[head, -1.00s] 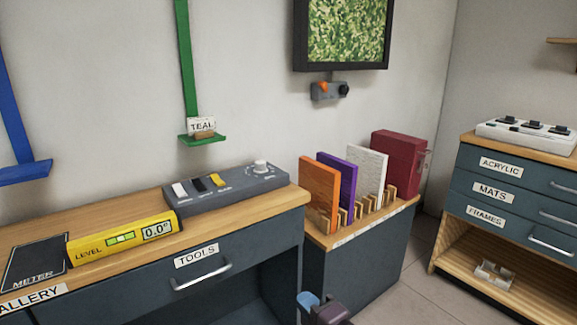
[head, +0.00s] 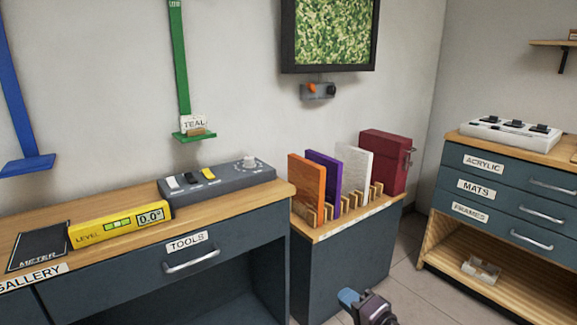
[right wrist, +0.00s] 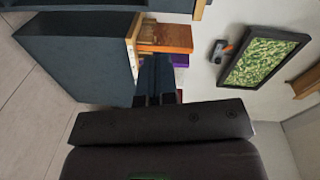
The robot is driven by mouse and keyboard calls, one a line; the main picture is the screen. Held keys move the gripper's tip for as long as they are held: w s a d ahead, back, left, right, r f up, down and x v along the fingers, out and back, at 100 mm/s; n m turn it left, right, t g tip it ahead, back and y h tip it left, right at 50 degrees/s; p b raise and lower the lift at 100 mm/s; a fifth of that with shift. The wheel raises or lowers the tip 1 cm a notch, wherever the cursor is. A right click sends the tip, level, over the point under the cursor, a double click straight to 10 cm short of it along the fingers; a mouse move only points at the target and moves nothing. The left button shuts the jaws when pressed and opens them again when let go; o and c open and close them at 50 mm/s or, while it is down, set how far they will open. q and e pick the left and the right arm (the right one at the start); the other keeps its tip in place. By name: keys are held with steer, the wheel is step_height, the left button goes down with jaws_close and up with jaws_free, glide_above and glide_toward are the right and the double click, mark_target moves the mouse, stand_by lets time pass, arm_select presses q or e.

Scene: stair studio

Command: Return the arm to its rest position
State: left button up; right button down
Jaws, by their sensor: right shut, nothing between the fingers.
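My right gripper (head: 348,298) shows at the bottom edge of the head view, in front of the low cabinet with the panel rack. Only its blue and dark end parts show. In the right wrist view my right gripper (right wrist: 154,78) has its dark fingers together, with nothing held. The fingers point toward the rack, and the orange panel (right wrist: 165,38) and purple panel (right wrist: 180,60) show beyond them. My left gripper is in neither view.
The tools bench (head: 232,201) stands left with a yellow level (head: 120,225) and grey control box (head: 215,184). The rack cabinet (head: 345,262) is in the middle, a drawer unit (head: 500,212) at right. Floor (head: 405,280) is free between them.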

steer(key=w+d+n+h, duration=0.1)
steer(key=d+n, duration=0.1)
steer(key=d, duration=0.7)
steer(key=s+d+f+n+g+h, duration=0.1)
steer(key=s+d+f+n, duration=0.2)
steer(key=s, duration=0.8)
steer(key=s+d+f+n+g+h, duration=0.15)
steer(key=s+f+n, duration=0.3)
steer(key=s, duration=0.65)
steer(key=s+d+f+n+g+h, duration=0.1)
steer(key=s+f+n+h, duration=0.2)
steer(key=s, duration=0.9)
steer(key=s+d+r+n+g, duration=0.25)
steer(key=s+n, duration=0.25)
steer(key=s, duration=0.9)
arm_select(q)
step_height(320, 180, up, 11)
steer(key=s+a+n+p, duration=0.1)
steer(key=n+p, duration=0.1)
steer(key=p, duration=1.5)
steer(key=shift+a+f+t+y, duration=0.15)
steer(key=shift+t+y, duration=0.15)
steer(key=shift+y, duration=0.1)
arm_select(e)
steer(key=a+r+m+t+h, duration=0.3)
steer(key=r+m, duration=0.4)
steer(key=r, duration=0.4)
steer(key=shift+r, duration=0.25)
